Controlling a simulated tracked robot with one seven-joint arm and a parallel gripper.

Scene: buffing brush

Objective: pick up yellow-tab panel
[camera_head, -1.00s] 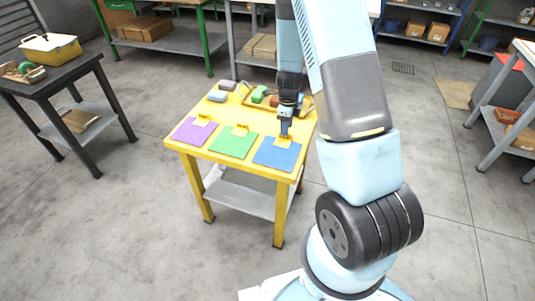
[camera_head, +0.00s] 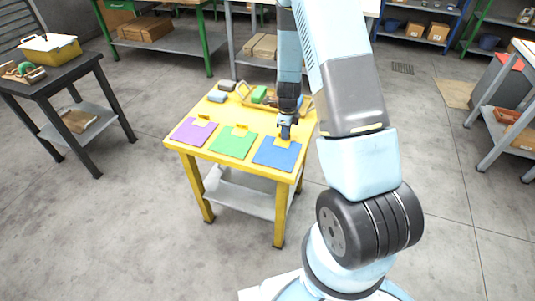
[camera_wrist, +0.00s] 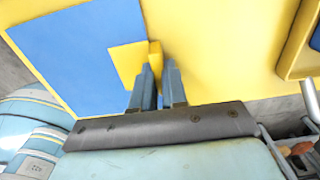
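A flat blue panel (camera_head: 276,153) lies at the right of the yellow table's front row, with a yellow square patch and a small raised yellow tab at its back edge. The wrist view shows the panel (camera_wrist: 80,50) and the tab (camera_wrist: 155,52) close up. My gripper (camera_head: 285,134) is over this tab, pointing down. In the wrist view my gripper (camera_wrist: 158,67) has its two fingers apart, with the tab at the fingertips, nearer the left finger. I cannot tell how deep the tab is between them. A green panel (camera_head: 232,145) and a purple panel (camera_head: 190,133) also have yellow tabs.
The yellow table (camera_head: 216,158) also holds a yellow tray (camera_head: 244,97) with a green block (camera_head: 259,94) behind the panels, and grey blocks (camera_head: 217,97) at the back left. A dark table (camera_head: 52,85) stands at the left. Open floor surrounds the yellow table.

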